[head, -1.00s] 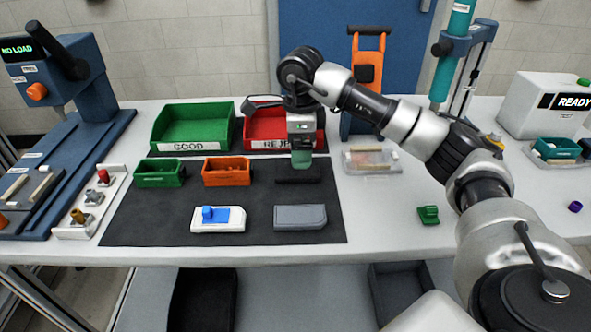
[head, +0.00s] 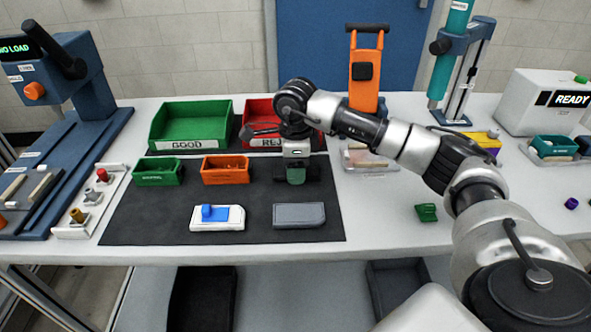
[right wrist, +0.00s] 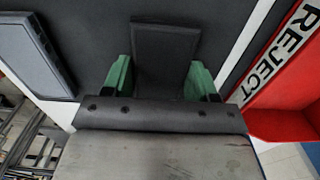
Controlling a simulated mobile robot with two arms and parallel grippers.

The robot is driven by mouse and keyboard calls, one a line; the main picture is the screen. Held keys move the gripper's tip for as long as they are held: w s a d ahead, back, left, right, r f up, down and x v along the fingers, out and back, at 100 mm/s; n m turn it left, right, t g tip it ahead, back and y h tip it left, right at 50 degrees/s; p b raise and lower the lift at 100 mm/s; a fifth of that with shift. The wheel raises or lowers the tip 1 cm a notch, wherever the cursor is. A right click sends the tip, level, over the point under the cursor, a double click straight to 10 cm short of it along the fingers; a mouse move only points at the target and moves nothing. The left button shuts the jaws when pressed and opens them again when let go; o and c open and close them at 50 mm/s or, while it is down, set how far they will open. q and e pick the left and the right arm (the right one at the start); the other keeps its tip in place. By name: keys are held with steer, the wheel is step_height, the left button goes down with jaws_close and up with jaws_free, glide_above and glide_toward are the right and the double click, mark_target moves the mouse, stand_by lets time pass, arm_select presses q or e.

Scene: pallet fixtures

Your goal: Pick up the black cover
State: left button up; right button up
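The black cover (head: 312,172) lies on the dark mat in front of the red bin, hard to make out against it. My right gripper (head: 296,177) is low over it and hides its middle. In the right wrist view the cover (right wrist: 165,50) is a flat dark block reaching between the green fingertips of the gripper (right wrist: 160,80). The fingers are apart, one on each side of the cover, with a gap visible at least on the right. The near end of the cover is hidden by the gripper body. My left gripper is in no view.
The red REJECT bin (head: 262,112) stands just behind, beside the green GOOD bin (head: 190,146). A grey cover (head: 299,215) and a white case with a blue part (head: 218,218) lie in front. An orange tray (head: 226,177) is to the left. The mat's front strip is clear.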

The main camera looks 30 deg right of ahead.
steer(key=c, duration=0.4)
